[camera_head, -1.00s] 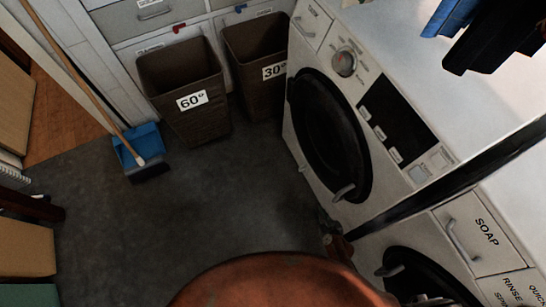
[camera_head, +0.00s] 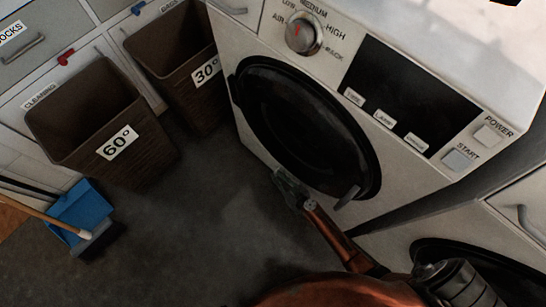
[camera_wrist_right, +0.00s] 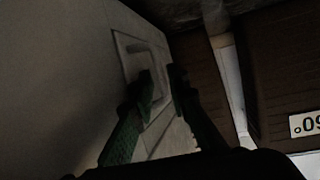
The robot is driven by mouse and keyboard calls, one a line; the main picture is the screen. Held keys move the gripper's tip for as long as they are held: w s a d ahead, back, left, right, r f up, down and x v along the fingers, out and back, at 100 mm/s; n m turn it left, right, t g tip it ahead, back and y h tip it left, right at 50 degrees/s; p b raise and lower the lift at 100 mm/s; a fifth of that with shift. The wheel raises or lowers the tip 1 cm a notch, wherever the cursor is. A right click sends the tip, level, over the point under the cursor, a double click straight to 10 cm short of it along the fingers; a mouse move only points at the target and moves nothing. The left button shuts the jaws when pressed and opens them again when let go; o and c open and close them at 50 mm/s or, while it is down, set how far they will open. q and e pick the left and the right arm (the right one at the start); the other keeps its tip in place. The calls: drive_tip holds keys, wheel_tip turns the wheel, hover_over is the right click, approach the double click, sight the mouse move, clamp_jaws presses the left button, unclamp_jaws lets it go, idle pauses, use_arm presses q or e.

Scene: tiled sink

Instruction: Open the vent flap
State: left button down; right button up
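In the right wrist view, a pale square flap (camera_wrist_right: 127,49) with a raised handle (camera_wrist_right: 158,60) sits in a pale panel. I take it for the vent flap, and it looks closed. My right gripper (camera_wrist_right: 162,84) is open, its two dark green fingers apart and pointing toward the handle. The handle's near end shows around the gap between the fingertips; whether they touch it I cannot tell. In the head view my right gripper (camera_head: 285,184) is low at the front of the white dryer (camera_head: 232,95), below its round door. The flap is hidden there. My left gripper is not in view.
The dryer's round dark door (camera_head: 300,120) has a handle (camera_head: 347,197) near my right arm. Brown baskets marked 60° (camera_head: 80,115) and 30° (camera_head: 172,55) stand at the left. A blue dustpan (camera_head: 82,208) lies on the floor. Another machine (camera_head: 500,205) stands at the right.

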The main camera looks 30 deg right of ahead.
drive_tip(key=shift+x, duration=1.2)
drive_tip(key=shift+c, duration=0.7)
clamp_jaws()
